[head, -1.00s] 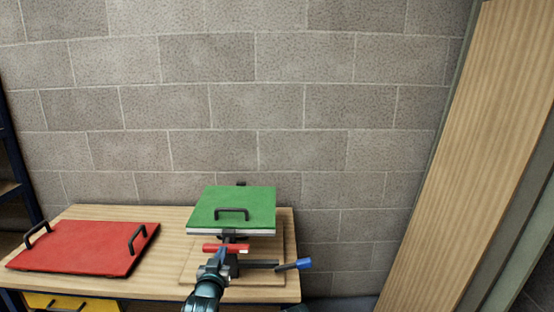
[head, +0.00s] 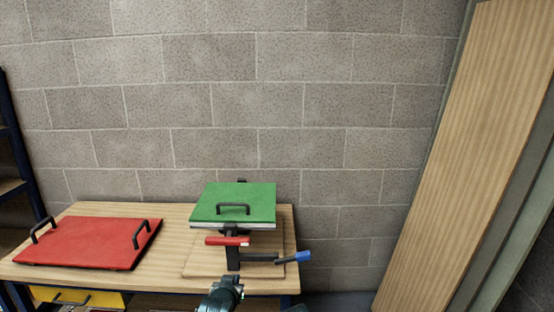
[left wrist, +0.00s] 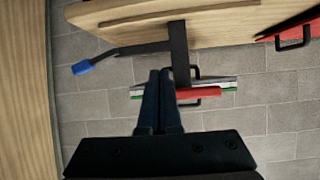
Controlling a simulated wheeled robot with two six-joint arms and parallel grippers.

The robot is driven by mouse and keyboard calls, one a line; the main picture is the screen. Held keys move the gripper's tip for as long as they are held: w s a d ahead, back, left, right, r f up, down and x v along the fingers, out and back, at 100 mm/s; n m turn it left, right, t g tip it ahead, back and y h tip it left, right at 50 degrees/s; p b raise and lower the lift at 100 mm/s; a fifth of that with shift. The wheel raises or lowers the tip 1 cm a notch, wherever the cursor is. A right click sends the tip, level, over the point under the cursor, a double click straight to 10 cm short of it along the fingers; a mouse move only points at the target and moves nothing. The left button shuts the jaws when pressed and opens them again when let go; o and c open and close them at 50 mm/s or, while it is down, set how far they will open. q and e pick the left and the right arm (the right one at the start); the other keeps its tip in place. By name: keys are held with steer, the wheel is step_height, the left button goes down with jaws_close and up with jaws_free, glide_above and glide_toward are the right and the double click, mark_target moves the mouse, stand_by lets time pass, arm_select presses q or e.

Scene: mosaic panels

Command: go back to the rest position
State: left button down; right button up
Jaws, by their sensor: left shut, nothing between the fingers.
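My left gripper (head: 228,280) is at the bottom of the head view, in front of the table edge and below the clamp stand. In the left wrist view its two fingers (left wrist: 159,72) lie together, with nothing between them. The stand has a red handle (head: 226,241) and a black lever with a blue grip (head: 303,256). A green panel (head: 236,202) with a black handle lies on top of the stand. In the left wrist view the red handle (left wrist: 200,93) appears just right of the fingertips, apparently apart from them. My right gripper is not in view.
A red panel (head: 88,242) with two black handles lies on the left of the wooden table (head: 172,240). A yellow drawer (head: 95,297) is below. A block wall stands behind, a blue-framed shelf (head: 20,170) at left, and a wooden board (head: 465,150) leans at right.

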arm_select(q)
steer(key=s+d+f+m+g+y, duration=0.1)
steer(key=s+d+f+g, duration=0.1)
steer(key=s+f+g, duration=0.35)
steer(key=s+d+f+m+g, duration=0.1)
steer(key=s+d+f+g, duration=0.15)
steer(key=s, duration=0.65)
steer(key=s+d+f+m+g+y, duration=0.1)
steer(key=s+d+f+g, duration=0.1)
steer(key=s+f+g, duration=0.45)
step_height(320, 180, up, 17)
steer(key=s+t+p, duration=0.1)
steer(key=p, duration=1.3)
steer(key=shift+s+p, duration=0.2)
steer(key=shift+p, duration=0.15)
